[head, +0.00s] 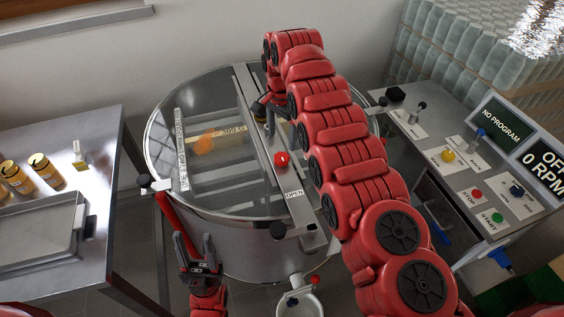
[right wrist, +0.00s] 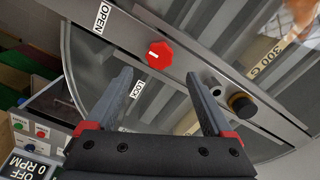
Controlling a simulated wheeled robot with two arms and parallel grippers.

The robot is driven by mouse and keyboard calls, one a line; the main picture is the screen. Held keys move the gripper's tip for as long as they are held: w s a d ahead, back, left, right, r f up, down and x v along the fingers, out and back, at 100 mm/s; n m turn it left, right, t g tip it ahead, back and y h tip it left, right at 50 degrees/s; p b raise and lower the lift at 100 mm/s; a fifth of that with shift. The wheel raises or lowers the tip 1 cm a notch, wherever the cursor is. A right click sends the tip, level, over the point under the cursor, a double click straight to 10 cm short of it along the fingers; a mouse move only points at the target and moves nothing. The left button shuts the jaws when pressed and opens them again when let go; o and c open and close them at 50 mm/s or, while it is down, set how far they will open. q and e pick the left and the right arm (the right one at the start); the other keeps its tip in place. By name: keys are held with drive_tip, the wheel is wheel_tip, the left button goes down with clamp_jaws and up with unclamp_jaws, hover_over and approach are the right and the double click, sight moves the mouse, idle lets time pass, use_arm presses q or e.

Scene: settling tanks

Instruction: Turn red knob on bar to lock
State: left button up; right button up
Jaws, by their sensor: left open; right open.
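The red knob (head: 282,159) sits on the metal bar (head: 262,130) that crosses the clear lid of a round tank. In the right wrist view, the knob (right wrist: 159,54) shows a short white mark on its face. An OPEN label (right wrist: 101,17) lies on the bar to its left, and a LOCK label (right wrist: 138,90) lies below it. My right gripper (right wrist: 160,88) is open and empty, its two fingers apart and short of the knob. My left gripper (head: 197,255) is open and empty in front of the tank.
A black knob with a brass rim (right wrist: 240,103) stands on the bar near my right gripper. The round tank (head: 250,240) fills the middle. A side table (head: 95,235) with jars and a tray stands left. A control panel (head: 445,140) with switches and screens stands right.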

sight(282, 156)
wheel_tip(282, 156, down, 6)
drive_tip(key=shift+s+p, duration=0.1)
drive_tip(key=shift+p, duration=0.65)
drive_tip(key=shift+f, duration=0.6)
